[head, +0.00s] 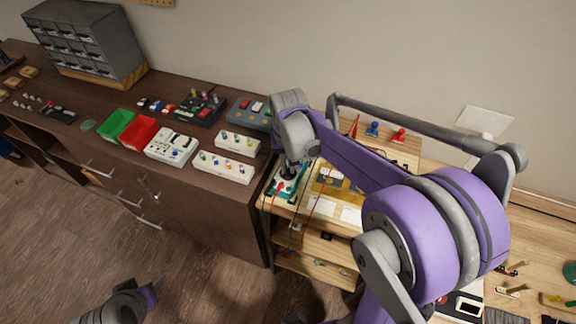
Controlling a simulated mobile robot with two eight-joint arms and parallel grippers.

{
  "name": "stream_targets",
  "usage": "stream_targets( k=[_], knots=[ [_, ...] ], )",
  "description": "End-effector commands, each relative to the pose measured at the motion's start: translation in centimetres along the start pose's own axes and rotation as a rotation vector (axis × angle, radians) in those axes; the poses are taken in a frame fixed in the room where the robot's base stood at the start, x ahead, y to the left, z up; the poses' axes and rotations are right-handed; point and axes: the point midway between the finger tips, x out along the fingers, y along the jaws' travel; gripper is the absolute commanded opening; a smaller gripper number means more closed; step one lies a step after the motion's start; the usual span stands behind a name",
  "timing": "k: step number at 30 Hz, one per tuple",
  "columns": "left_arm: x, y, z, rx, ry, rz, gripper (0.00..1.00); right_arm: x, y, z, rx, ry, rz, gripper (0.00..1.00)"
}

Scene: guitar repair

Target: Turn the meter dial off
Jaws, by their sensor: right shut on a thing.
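The meter (301,186), a teal-edged device with red parts, lies on the left end of the light wooden bench. My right gripper (288,174) points down onto it from above and is shut on its dial. The dial itself is hidden by the dark fingers, so its setting does not show. My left gripper (150,292) is low at the bottom left, over the floor and away from the meter. It is partly cut off by the frame, and its opening cannot be made out.
Red and black leads hang by the meter. A dark cabinet (190,200) on the left bears a green bin (116,124), a red bin (139,132), white switch boxes (224,167) and a grey drawer unit (85,42). My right arm covers much of the wooden bench.

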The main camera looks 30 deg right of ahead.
Motion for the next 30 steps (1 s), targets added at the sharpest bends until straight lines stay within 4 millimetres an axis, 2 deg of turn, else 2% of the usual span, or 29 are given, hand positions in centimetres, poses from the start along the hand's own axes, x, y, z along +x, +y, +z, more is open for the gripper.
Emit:
stream_targets(
  k=[15,30],
  knots=[
    [1.0,0.0,1.2,0.000,-0.011,0.000,0.50,0.1,0.0,0.0,0.338,-0.001,0.000,0.00],
    [1.1,0.0,1.3,0.000,-0.012,0.000,0.50,0.0,0.0,0.0,0.418,-0.001,0.000,0.00]
  ],
)
